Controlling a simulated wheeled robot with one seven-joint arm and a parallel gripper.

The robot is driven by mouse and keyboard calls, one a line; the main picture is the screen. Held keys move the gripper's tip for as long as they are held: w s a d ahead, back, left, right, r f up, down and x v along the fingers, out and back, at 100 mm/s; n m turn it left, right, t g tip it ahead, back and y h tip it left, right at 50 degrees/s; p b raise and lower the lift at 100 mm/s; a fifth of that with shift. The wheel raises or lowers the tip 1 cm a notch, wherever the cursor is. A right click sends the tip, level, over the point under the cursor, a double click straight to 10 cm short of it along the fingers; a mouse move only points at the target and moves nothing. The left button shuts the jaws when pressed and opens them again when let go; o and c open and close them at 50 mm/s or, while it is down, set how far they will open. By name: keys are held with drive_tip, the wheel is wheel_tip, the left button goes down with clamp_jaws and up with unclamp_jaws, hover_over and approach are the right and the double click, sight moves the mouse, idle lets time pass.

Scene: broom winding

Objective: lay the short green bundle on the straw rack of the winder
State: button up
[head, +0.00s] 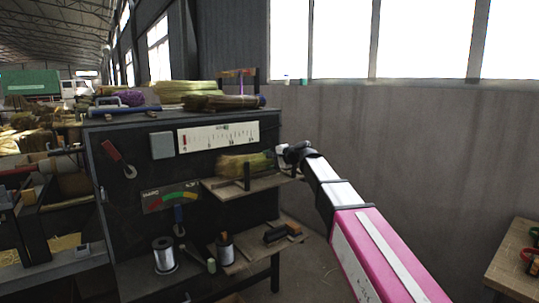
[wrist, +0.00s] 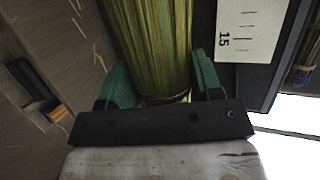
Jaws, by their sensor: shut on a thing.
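A short green bundle (head: 240,163) lies level at the small wooden shelf (head: 222,190) on the front of the dark winder cabinet (head: 130,215). A dark upright post (head: 246,177) on the shelf stands in front of part of the bundle. I cannot tell whether the bundle rests on the shelf or hangs just above it. My gripper (head: 285,152) is at its right end. In the wrist view the green fingers of my gripper (wrist: 160,72) are shut on either side of the green straw (wrist: 150,40), near a dark tie band.
A white scale strip (head: 218,137) is on the cabinet just above the bundle. Longer straw bundles (head: 185,90) lie on the cabinet top. Wire spools (head: 163,255) stand on lower shelves. A wooden table (head: 515,262) is at the lower right, with open floor between.

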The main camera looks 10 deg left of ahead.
drive_tip(key=shift+f, duration=2.3)
drive_tip(key=o, duration=1)
drive_tip(key=v, duration=1.1)
drive_tip(key=shift+w, duration=0.1)
